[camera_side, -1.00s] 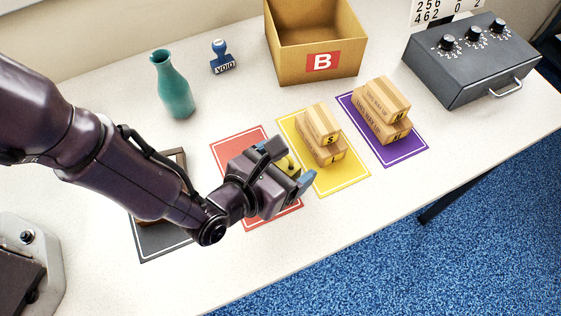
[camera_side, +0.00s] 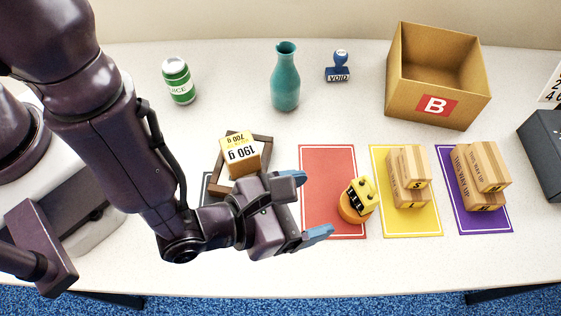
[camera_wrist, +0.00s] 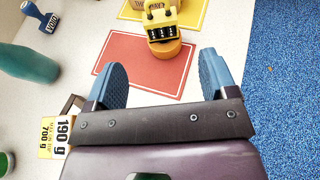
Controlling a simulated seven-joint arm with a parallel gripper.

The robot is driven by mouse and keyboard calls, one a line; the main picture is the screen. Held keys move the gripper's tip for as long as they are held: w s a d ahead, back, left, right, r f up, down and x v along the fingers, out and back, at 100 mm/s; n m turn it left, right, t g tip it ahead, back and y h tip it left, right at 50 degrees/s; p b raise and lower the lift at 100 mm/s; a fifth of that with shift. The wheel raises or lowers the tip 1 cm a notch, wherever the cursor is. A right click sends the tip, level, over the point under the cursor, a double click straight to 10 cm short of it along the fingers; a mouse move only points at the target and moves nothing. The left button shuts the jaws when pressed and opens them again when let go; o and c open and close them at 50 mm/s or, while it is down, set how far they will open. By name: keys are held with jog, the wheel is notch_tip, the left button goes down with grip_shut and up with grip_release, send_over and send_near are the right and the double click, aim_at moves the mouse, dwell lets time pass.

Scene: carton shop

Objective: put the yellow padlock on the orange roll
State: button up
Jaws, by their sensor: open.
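The yellow padlock (camera_side: 365,189), with a black number band, rests tilted on top of the orange roll (camera_side: 348,212). The roll stands at the right edge of the red mat (camera_side: 327,165). My gripper (camera_side: 307,205) is open and empty, over the red mat to the left of them, with its blue fingertips pointing at them and apart from them. In the wrist view the padlock (camera_wrist: 162,16) and the roll (camera_wrist: 172,52) are ahead, beyond the fingertips (camera_wrist: 163,62). The padlock hides much of the roll's top.
Cartons stand on the yellow mat (camera_side: 434,224) and the purple mat (camera_side: 500,220) to the right. A block marked 190 g (camera_side: 240,155) sits in a brown frame (camera_side: 262,148) near my arm. A teal vase (camera_side: 285,80), stamp (camera_side: 338,68), can (camera_side: 178,80) and box B (camera_side: 436,75) stand behind.

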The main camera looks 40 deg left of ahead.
jog(key=w+a+r+n+g+y, duration=0.1)
jog(key=w+a+r+n+y, duration=0.4)
jog(key=a+r+n, duration=0.5)
jog(key=w+a+r+n+g+y, duration=0.1)
jog(key=w+a+r+n+y, duration=0.45)
jog(key=a, duration=0.65)
jog(key=s+a+r+n+g+y, duration=0.1)
jog(key=s+a+r+n+g, duration=0.25)
jog(key=a+n, duration=0.25)
jog(key=s+a+r+n+g+y, duration=0.1)
jog(key=s+a+r+n+g, duration=0.15)
jog(key=s+a+n, duration=0.35)
jog(key=s+r+n+t+h, duration=0.1)
jog(key=s+r+n+h, duration=0.4)
jog(key=n, duration=0.8)
jog(key=shift+s+h, duration=1)
jog(key=shift+h, duration=0.25)
